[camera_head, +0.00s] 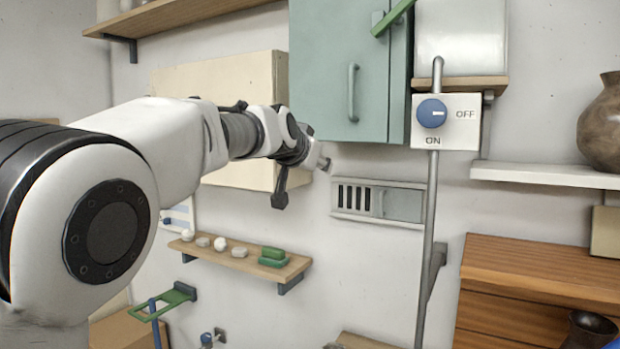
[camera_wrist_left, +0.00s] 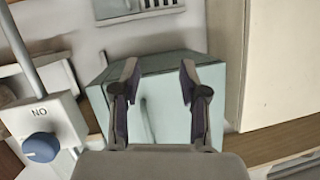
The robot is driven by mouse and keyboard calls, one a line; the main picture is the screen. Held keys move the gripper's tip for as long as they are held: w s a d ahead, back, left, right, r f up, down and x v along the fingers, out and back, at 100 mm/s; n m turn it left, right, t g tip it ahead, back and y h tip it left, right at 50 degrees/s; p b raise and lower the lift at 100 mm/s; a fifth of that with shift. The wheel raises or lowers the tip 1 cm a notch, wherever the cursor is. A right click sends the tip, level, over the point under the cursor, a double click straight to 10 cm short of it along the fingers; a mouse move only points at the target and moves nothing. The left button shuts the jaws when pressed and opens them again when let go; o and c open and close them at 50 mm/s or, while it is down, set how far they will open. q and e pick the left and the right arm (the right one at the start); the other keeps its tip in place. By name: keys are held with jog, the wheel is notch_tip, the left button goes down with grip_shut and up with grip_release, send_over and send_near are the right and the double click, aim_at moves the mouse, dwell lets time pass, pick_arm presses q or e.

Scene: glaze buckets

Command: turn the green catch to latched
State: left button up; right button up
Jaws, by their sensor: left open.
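The green catch (camera_head: 392,17) is a flat bar near the top right of the grey-green cabinet (camera_head: 335,70). It slopes up to the right, by a grey mount, and the top edge of the head view cuts it off. My left gripper (camera_head: 302,180) is below the cabinet's lower left corner, well apart from the catch. In the left wrist view its two fingers (camera_wrist_left: 160,75) are spread and empty, with the cabinet (camera_wrist_left: 165,110) behind them. I cannot make out the catch in that view. My right gripper is in neither view.
A switch box with a blue knob (camera_head: 432,113) and a vertical grey pipe (camera_head: 428,230) stand right of the cabinet. A cream box (camera_head: 225,80) is on the left. A vent panel (camera_head: 350,198) and a small shelf (camera_head: 290,270) are below.

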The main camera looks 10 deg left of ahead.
pick_arm(q)
jog(key=shift+w+a+f, duration=0.1)
jog(key=shift+a+f, duration=0.05)
jog(key=shift+f, duration=0.5)
jog(key=shift+w+a+f, duration=0.1)
jog(key=shift+a+f, duration=0.05)
jog(key=shift+f, duration=0.45)
